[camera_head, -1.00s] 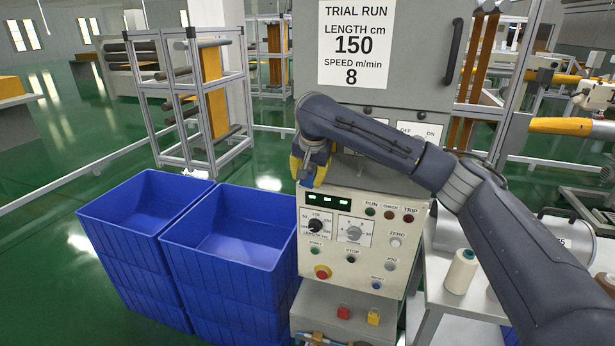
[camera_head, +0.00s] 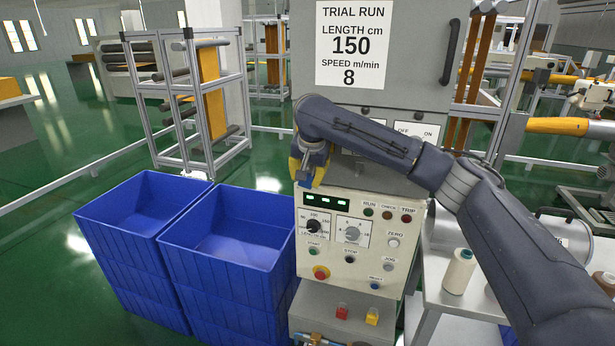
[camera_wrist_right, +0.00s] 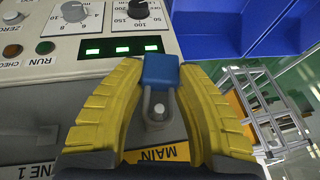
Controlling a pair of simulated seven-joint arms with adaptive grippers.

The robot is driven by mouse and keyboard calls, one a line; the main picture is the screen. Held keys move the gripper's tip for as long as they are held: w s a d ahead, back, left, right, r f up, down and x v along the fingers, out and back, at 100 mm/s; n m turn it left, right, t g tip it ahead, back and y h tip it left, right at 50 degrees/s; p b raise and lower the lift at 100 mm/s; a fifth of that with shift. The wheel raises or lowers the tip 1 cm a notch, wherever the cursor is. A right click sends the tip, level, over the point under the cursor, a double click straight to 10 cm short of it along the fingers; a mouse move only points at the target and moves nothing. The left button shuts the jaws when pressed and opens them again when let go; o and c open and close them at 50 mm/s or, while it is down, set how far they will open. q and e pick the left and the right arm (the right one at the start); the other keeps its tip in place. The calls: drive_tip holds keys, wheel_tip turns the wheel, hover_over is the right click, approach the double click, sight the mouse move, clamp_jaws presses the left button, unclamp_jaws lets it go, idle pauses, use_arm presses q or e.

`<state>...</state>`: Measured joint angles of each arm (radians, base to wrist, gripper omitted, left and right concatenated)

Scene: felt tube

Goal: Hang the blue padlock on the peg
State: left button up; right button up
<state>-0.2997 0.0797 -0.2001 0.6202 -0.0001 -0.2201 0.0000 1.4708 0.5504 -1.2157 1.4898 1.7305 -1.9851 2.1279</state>
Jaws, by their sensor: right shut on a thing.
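The blue padlock (camera_wrist_right: 160,69) is between the yellow fingertips of my right gripper (camera_wrist_right: 168,74), which is shut on its body. Its grey shackle (camera_wrist_right: 147,103) points toward the gripper's base in the right wrist view. The round metal end of the peg (camera_wrist_right: 158,112) shows inside the shackle's loop; I cannot tell whether the shackle is around the peg or only in front of it. In the head view my right gripper (camera_head: 308,172) points down just above the green displays at the cabinet's left side, and mostly hides the padlock. My left gripper is not in view.
The control panel (camera_head: 378,265) with knobs and buttons lies just below my right gripper. Blue crates (camera_head: 180,290) stand to its left. Small red (camera_head: 342,312) and yellow (camera_head: 372,316) blocks sit low on the cabinet. A side table (camera_head: 470,300) with a thread cone stands right.

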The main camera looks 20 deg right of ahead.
drive_tip(key=o, duration=1.2)
